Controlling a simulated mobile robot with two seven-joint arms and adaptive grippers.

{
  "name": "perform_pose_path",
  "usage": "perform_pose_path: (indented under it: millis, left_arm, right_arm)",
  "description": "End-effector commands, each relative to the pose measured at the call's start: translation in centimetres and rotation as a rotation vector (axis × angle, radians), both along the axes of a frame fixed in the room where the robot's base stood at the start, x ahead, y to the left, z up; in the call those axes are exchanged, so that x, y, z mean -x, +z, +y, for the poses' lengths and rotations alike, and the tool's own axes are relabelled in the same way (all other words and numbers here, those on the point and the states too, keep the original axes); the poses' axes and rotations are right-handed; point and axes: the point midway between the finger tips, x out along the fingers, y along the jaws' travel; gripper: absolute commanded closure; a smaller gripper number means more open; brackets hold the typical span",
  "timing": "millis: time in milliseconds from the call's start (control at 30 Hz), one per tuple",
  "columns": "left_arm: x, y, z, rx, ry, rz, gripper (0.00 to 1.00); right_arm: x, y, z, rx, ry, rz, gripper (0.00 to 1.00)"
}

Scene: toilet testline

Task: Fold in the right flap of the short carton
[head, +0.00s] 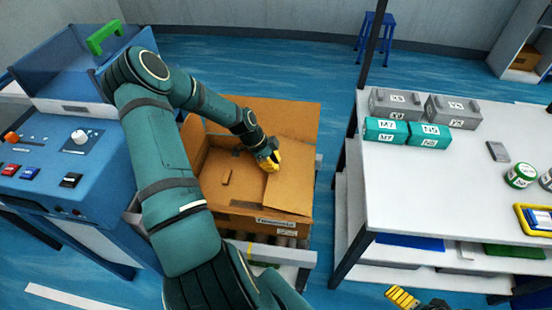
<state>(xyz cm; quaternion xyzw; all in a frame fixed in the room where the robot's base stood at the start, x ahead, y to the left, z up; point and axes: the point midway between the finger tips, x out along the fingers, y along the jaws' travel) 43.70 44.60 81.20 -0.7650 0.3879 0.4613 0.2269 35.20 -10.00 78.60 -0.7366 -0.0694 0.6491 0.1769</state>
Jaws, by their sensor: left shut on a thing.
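The short carton (245,222) is an open brown box on a roller stand, with a printed label on its near side. Its right flap (292,180) leans inward over the right part of the opening. My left gripper (270,163), with yellow fingertips, is at the inner edge of this flap and shut on it. The back flap (285,115) spreads outward, and the left flap lies partly behind my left arm. Part of the carton's inside shows. My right gripper (408,298) shows only as yellow fingers at the bottom edge, far from the carton.
A blue machine (60,165) with knobs and a green handle stands at the left. A white table (450,190) at the right holds grey and teal boxes, round tins and a yellow tray (535,220). Blue floor lies clear between carton and table.

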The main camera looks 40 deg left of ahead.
Motion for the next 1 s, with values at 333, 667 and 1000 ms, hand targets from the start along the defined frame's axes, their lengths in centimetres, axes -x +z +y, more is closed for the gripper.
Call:
perform_pose_path:
  millis: [333,667,1000]
  left_arm:
    - [0.6,-2.6,1.0,0.168,0.014,-0.136,1.0]
    - [0.7,-3.5,1.2,0.169,0.008,-0.14,1.0]
    - [0.7,-3.2,1.2,0.168,0.008,-0.139,1.0]
  right_arm:
    - [0.1,-0.6,0.0,0.0,0.0,0.001,0.0]
    - [0.4,-1.1,0.1,-0.002,0.006,0.008,0.0]
    - [0.4,-0.9,0.1,-0.002,0.006,0.008,0.0]
